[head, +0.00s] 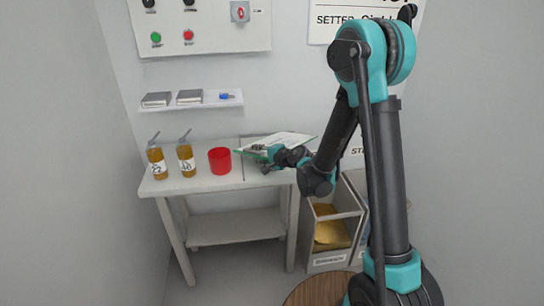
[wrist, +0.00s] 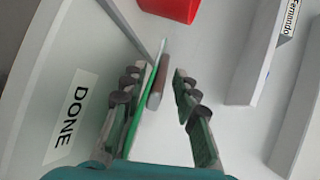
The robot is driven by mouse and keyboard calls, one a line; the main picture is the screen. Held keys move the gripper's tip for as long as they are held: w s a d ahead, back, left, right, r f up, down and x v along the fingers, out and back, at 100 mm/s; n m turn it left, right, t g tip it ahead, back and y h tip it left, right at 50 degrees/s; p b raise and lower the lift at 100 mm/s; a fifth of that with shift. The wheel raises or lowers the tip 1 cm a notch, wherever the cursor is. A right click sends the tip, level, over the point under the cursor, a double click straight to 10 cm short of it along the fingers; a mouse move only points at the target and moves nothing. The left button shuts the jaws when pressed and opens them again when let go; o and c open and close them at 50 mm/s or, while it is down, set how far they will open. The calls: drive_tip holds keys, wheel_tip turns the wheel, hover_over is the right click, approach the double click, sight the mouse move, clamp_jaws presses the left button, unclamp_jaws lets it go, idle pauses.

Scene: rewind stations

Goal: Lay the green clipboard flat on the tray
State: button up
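The green clipboard (head: 288,140) with white paper is at the right end of the table in the head view, tilted. In the wrist view it shows edge-on as a thin green strip (wrist: 138,110) between my fingers, close to the left one. A brownish bar (wrist: 158,85) lies along its right side. A pale surface labelled DONE (wrist: 110,60), possibly the tray, is on the left; the clipboard partly hides that area in the head view.
A red cup (head: 220,161) stands left of my gripper on the table (head: 205,183). Two amber bottles (head: 156,163) (head: 186,160) stand further left. A wall shelf (head: 215,105) is above. A bin (head: 330,259) stands right of the table.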

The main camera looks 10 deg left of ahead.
drive_tip(key=shift+v, duration=2.05)
